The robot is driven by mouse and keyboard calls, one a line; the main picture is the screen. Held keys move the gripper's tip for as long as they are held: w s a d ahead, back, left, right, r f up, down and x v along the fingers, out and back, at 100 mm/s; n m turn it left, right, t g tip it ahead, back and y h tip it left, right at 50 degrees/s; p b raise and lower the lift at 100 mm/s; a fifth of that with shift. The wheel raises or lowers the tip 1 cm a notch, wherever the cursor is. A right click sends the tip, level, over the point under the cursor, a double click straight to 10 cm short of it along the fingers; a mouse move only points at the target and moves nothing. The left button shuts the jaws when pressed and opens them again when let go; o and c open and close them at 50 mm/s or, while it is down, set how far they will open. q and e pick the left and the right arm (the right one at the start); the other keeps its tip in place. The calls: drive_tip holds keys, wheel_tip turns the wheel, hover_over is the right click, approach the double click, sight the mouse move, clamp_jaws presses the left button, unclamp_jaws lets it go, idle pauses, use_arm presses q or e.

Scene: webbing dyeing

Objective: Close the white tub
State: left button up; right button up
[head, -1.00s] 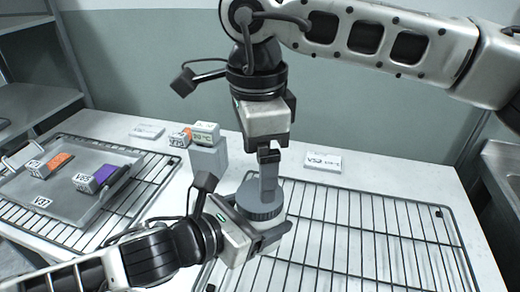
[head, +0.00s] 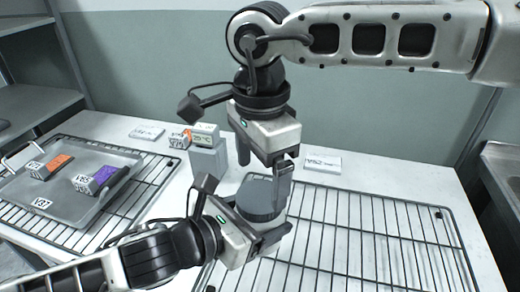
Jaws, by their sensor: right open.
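The white tub (head: 277,221) is upright over the front left of the right wire rack, with a round grey lid (head: 257,200) on top. I cannot tell how tightly the lid sits. My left gripper (head: 266,238) is low at the tub, one finger across its front side; the other finger is hidden. My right gripper (head: 264,170) points down over the lid and is open and empty. One finger overlaps the lid's right edge in view and the other shows behind the lid. I cannot tell whether they touch it.
A grey tray (head: 108,199) with orange and purple labelled pieces lies on the left rack. A grey block (head: 208,160) with small labelled boxes stands behind the tub. A white label card (head: 322,162) lies at the back. The right wire rack (head: 370,240) is mostly clear.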

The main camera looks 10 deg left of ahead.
sight(260, 195)
drive_tip(key=shift+f, duration=1.9)
drive_tip(key=c, duration=1)
drive_tip(key=shift+m, duration=0.9)
drive_tip(key=o, duration=1.1)
drive_tip(key=shift+r, duration=0.1)
drive_tip(key=shift+r, duration=2.2)
drive_tip(key=shift+c, duration=0.5)
